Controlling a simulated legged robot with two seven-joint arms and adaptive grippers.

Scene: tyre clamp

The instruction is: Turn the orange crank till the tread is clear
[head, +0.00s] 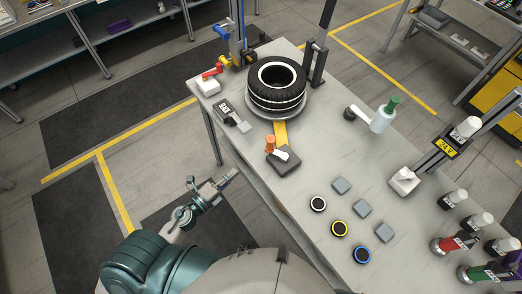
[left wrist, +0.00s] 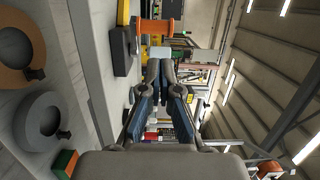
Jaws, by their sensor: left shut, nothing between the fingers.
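A black tyre (head: 290,98) with a white inner ring lies flat on a round grey base on the table. Pale bands run around its tread. In front of it, an orange upright knob (head: 270,142) and a white lever stand on a dark grey block (head: 284,162); I take this for the crank. An orange spool-shaped part (left wrist: 155,26) shows at the top of the left wrist view. My left gripper (head: 231,175) is shut and empty, beside the table's left edge, apart from the crank. Its fingers (left wrist: 160,65) are together. My right gripper is out of view.
The grey table (head: 300,230) carries several round pucks and square tiles. A red-handled lever (head: 212,71) on a white block stands at the back left. A green-capped bottle (head: 383,117) stands right of the tyre. Floor is free left of the table.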

